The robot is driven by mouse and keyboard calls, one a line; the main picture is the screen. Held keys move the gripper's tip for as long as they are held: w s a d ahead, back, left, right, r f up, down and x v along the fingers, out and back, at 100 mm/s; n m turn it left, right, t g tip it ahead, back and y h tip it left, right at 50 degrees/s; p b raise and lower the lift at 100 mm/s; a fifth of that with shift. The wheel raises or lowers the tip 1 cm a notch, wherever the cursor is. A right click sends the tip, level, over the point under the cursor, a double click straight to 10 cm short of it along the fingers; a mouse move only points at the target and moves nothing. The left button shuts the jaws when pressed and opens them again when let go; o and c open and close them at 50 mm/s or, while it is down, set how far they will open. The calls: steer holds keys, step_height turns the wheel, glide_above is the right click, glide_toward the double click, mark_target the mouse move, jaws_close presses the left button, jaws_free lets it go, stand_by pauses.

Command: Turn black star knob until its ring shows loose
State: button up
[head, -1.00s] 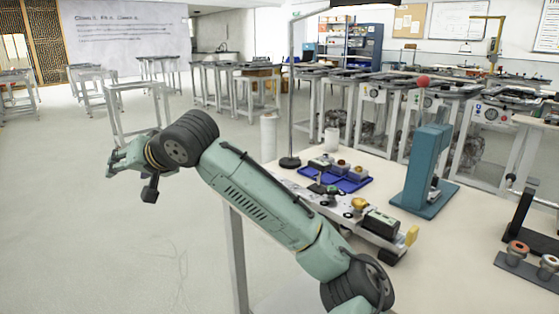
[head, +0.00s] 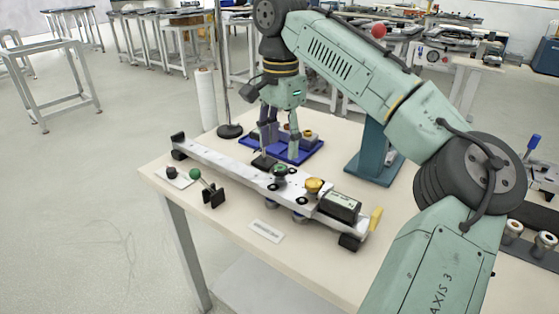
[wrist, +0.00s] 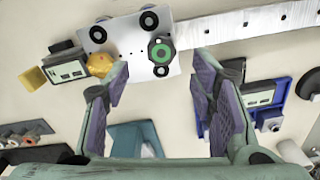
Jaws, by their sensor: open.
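A dark knob with a green ring (head: 280,170) stands on the carriage of the metal rail (head: 215,160); it best matches the black star knob. The wrist view shows this green-ringed knob (wrist: 160,50) from above, beyond the fingertips and roughly midway between them. Its star outline and any ring marking are too small to tell.
A yellow knob (head: 313,185) and a black display box (head: 340,207) sit beside it on the carriage. A blue tray (head: 312,148) lies behind the rail, and a teal press (head: 372,155) stands right. A green-balled lever (head: 196,174) stands in front.

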mark_target(280, 168)
steer(key=shift+f, duration=2.7)
steer(key=shift+c, duration=0.5)
steer(key=c, duration=1)
